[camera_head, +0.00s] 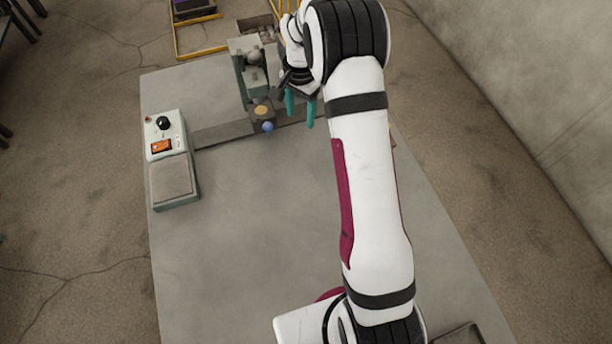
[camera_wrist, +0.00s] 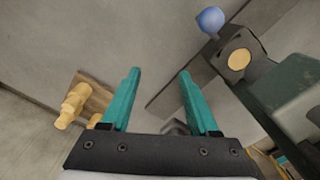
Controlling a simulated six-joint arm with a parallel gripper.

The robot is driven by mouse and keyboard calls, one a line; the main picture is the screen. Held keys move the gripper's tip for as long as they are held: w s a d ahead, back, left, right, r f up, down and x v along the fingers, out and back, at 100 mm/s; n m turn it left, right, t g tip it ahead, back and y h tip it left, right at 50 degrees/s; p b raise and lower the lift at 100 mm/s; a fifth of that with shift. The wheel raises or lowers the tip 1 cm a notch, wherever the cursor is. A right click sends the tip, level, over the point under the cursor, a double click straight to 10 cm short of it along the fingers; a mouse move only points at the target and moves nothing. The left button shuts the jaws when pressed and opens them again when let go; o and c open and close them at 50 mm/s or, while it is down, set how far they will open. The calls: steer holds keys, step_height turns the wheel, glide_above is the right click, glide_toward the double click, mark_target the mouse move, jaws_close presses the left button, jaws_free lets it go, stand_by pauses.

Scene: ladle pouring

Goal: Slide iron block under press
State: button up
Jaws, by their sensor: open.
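A dark block with a yellow disc on top (camera_head: 262,111), apparently the iron block, sits on a flat grey strip in front of the press (camera_head: 250,72). A blue ball (camera_head: 267,127) sticks out from its near side. My gripper (camera_head: 300,108) is open, its teal fingers just right of the block. In the wrist view the block (camera_wrist: 232,52) is up and right of my gripper (camera_wrist: 157,75), outside the fingers. The dark green press (camera_wrist: 285,105) fills the right side there. A grey part between the finger bases is mostly hidden, and nothing is visibly held.
A scale-like device (camera_head: 173,178) with a black knob and orange display stands at the table's left. A wooden piece with a yellow peg (camera_wrist: 75,103) lies left of my fingers. The table's middle (camera_head: 250,235) is clear. A yellow frame (camera_head: 200,50) stands beyond the far edge.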

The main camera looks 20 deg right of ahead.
step_height(320, 180, up, 12)
steer(key=s+a+r+n, duration=0.1)
steer(key=s+a+r, duration=0.1)
steer(key=s, duration=0.7)
steer(key=s+a+r+n, duration=0.1)
steer(key=s+a+n, duration=0.1)
steer(key=s, duration=0.6)
steer(key=s+a+r+n+y, duration=0.1)
steer(key=s+a+r+n, duration=0.1)
steer(key=s, duration=0.7)
steer(key=shift+s+a+r, duration=0.35)
steer(key=shift+a, duration=0.4)
steer(key=s+a+f, duration=0.1)
steer(key=s+f, duration=0.2)
steer(key=s, duration=0.4)
steer(key=shift+s+a+n+y, duration=0.3)
steer(key=shift+s, duration=0.05)
